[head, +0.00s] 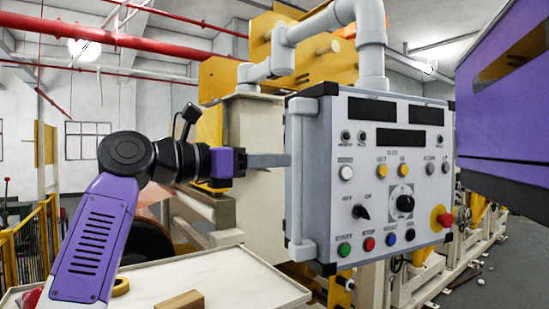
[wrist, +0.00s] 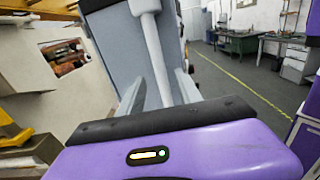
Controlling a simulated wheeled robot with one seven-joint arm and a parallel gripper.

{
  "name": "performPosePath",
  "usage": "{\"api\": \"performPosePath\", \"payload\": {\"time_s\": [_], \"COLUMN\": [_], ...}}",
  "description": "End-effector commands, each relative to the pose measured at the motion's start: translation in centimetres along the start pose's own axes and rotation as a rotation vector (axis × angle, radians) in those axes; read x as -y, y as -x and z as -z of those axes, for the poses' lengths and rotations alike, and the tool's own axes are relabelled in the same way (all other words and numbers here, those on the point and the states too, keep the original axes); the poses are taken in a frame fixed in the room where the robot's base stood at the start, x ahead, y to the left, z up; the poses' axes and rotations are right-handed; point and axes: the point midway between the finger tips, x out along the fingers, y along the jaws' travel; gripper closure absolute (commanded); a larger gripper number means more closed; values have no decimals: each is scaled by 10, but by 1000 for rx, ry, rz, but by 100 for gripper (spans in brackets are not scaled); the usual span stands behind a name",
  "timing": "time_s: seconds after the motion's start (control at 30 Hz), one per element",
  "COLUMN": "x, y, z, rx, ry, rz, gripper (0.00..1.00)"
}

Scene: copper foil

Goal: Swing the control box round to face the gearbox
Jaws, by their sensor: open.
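The control box (head: 370,180) is a grey cabinet hanging from a jointed grey pipe (head: 370,50). Its panel of displays, knobs and coloured buttons faces toward the head camera, turned somewhat right. A pale vertical handle (head: 300,180) runs along its left edge. My gripper (head: 286,160) reaches in from the left, level with the handle's middle. In the wrist view the handle (wrist: 153,50) runs between the two open fingers, with the box side (wrist: 115,45) behind it; whether either finger touches it is unclear. A beige and yellow machine (head: 255,135) behind the box may be the gearbox.
A pale tray-like table (head: 225,275) with a wooden block (head: 180,300) lies below my arm. A purple cabinet-like body (head: 505,95) stands close right of the box. Yellow railings (head: 30,250) are at far left. Open floor (wrist: 240,75) shows in the wrist view.

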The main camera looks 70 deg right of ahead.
Motion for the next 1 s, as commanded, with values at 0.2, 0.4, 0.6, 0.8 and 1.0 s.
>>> {"api": "performPosePath", "payload": {"time_s": [0.2, 0.4, 0.6, 0.8, 1.0], "x": [0, 0, 0, 0, 0], "y": [-30, -58, -71, -72, -72], "z": [-3, -3, -1, 0, 0], "rx": [-1, 1, 1, 1, 0], "ry": [0, 1, 1, 1, 0], "rz": [2, 1, -1, -2, -2], "gripper": [59, 59, 59, 59, 84]}}
